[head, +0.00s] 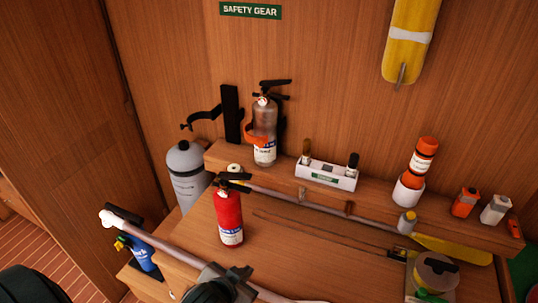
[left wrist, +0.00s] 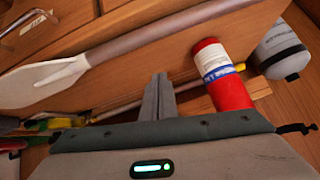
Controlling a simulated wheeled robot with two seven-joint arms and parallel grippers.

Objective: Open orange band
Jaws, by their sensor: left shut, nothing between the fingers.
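The orange band (head: 254,135) wraps a silver-grey fire extinguisher (head: 264,118) that stands upright against the back wall on the raised ledge. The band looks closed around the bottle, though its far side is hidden. My left gripper (head: 240,273) is at the bottom middle of the head view, well in front of and below the band, apart from it. Its fingers (left wrist: 158,97) are together and empty in the left wrist view. The band is not seen in the left wrist view. My right gripper is not in view.
A red extinguisher (head: 229,217) stands between my left gripper and the band; it also shows in the left wrist view (left wrist: 220,75). A grey cylinder (head: 186,175) stands left, below a black bracket (head: 231,115). A white caddy (head: 326,176) is right of the band. Paddles lie nearby.

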